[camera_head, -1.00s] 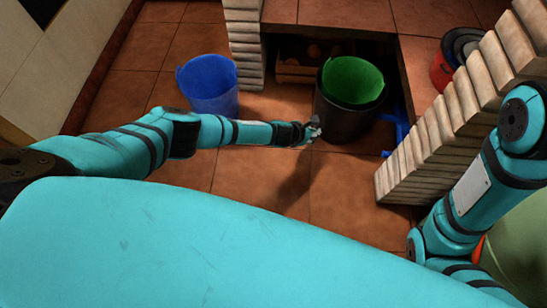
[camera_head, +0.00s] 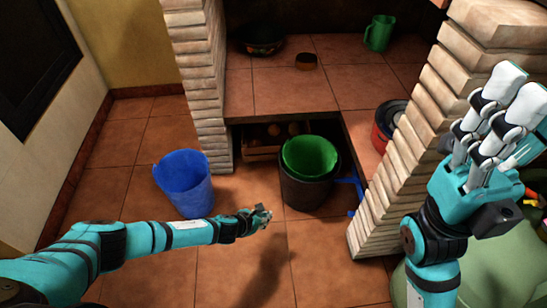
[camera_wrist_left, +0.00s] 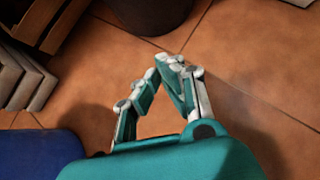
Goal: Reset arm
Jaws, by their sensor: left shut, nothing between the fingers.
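My left arm comes in from the left in the head view. Its gripper (camera_head: 263,216) is over the tiled floor, in front of the dark bin and right of the blue bucket. The left wrist view shows its fingers (camera_wrist_left: 172,63) meeting at the tips with nothing between them. My right gripper (camera_head: 503,108) is raised at the right, in front of the brick pillar, fingers pointing up. Its fingers overlap in this view, so I cannot tell how far apart they are.
A blue bucket (camera_head: 186,184) stands on the floor at the left. A dark bin (camera_head: 304,193) with a green bucket (camera_head: 310,157) in it stands beneath the tiled counter (camera_head: 285,88). A brick pillar (camera_head: 375,215) stands at the right. The front floor (camera_head: 330,265) is clear.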

